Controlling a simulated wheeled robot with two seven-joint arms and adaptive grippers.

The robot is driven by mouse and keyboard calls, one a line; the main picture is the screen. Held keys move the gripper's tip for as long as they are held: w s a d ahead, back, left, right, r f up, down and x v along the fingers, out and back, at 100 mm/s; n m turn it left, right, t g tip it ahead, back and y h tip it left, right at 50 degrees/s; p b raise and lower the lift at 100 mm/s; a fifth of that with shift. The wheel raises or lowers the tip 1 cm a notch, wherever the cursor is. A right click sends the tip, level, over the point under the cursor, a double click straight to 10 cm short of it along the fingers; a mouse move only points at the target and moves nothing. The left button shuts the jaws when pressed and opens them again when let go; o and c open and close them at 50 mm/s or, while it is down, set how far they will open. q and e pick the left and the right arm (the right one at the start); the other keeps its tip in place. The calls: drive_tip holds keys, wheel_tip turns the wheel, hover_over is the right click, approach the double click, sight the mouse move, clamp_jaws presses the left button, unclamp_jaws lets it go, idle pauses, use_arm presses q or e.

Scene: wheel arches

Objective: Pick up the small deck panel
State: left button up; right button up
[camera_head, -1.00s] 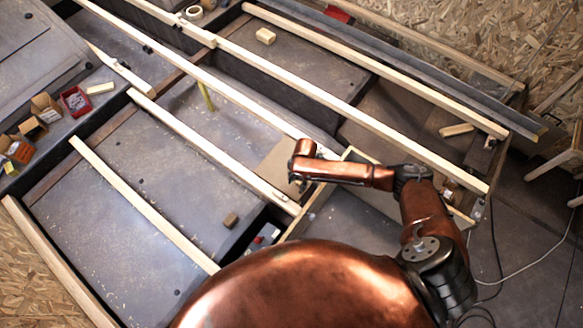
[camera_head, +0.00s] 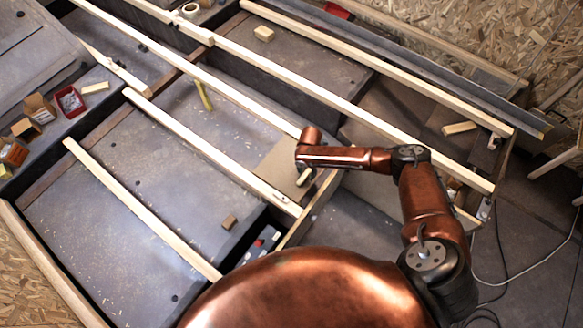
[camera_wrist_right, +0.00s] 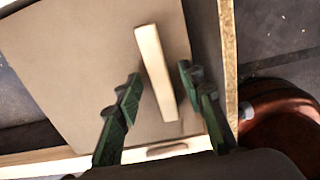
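The small deck panel is a flat tan board (camera_wrist_right: 75,65) with a pale wooden strip (camera_wrist_right: 158,72) on its face, like a handle. In the head view the panel (camera_head: 277,164) lies between two pale battens, partly hidden by my right arm. The strip's end (camera_head: 304,177) shows just below the arm. My right gripper (camera_wrist_right: 162,78) has green fingers, spread apart on either side of the strip, with gaps visible. I cannot tell how high the fingertips are above the panel. My left gripper is not in view.
Long pale battens (camera_head: 205,150) cross the dark floor on both sides of the panel. A red box of screws (camera_head: 70,101) and cartons (camera_head: 40,107) stand far left. A yellow tool (camera_head: 204,96) stands behind.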

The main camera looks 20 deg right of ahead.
drive_tip(key=shift+f, duration=0.35)
drive_tip(key=shift+c, duration=0.6)
clamp_jaws()
drive_tip(key=shift+w+r, duration=0.1)
